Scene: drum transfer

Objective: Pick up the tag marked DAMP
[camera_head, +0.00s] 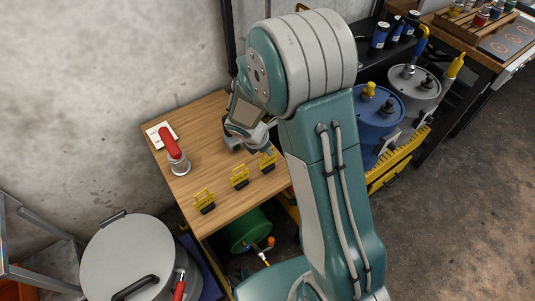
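Three yellow tags in dark bases stand in a row on the wooden table (226,190): a left tag (204,200), a middle tag (240,176) and a right tag (268,159). Their lettering is too small to read, so I cannot tell which is marked DAMP. My gripper (249,146) is low over the table, just behind and left of the right tag. Its fingers look spread apart, with nothing seen between them. I cannot tell whether it touches the right tag. My arm hides part of the table's right side.
A grey lidded drum (140,258) stands at lower left. Blue (377,112) and grey (413,88) drums stand right of my arm. A green cylinder (243,230) lies below the table.

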